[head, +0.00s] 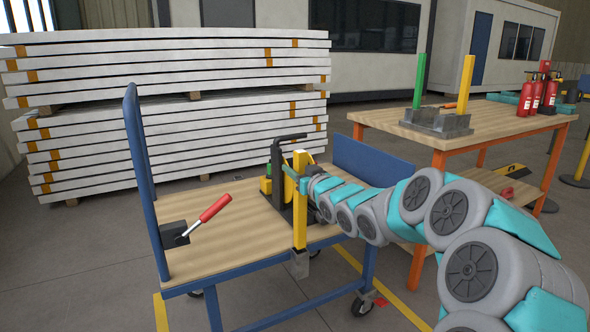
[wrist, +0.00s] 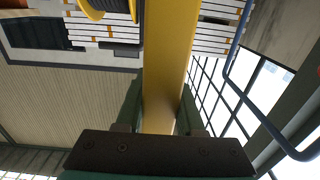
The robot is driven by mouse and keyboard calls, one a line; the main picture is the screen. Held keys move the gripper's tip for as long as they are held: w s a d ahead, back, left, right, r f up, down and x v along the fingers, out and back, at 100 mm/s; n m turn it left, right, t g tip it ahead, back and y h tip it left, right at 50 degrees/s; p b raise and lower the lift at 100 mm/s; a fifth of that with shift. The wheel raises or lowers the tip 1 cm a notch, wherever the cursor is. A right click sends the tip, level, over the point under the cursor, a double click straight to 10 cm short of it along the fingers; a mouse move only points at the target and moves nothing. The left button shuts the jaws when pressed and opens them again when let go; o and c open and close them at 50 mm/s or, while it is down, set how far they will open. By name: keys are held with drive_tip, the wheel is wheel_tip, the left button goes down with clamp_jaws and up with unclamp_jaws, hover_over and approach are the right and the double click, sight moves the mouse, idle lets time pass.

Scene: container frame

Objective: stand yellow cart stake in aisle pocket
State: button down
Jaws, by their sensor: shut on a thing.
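A yellow stake (head: 300,222) stands upright at the near long edge of the blue cart (head: 260,275). Its lower end meets a grey pocket (head: 300,264) on that edge; I cannot tell how deep it sits inside. My gripper (head: 301,186) is shut on the upper part of the stake. In the wrist view the yellow stake (wrist: 166,60) runs between the two green fingers of my gripper (wrist: 160,108). The pocket is not visible in the wrist view.
Black-and-yellow equipment (head: 283,172) stands on the cart deck close behind the stake. A red-handled lever (head: 207,212) is at left. On the workbench (head: 500,125), a grey block (head: 436,122) holds a green stake (head: 419,80) and another yellow stake (head: 465,82). White panels (head: 170,120) are stacked behind.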

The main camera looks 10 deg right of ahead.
sight(303, 210)
drive_tip(key=shift+f+b, duration=2.75)
drive_tip(key=shift+f, duration=2.5)
drive_tip(key=shift+c, duration=2.2)
unclamp_jaws()
drive_tip(key=shift+s, duration=0.1)
drive_tip(key=v, duration=0.7)
drive_tip(key=shift+s+d+r, duration=0.1)
drive_tip(key=shift+s, duration=0.15)
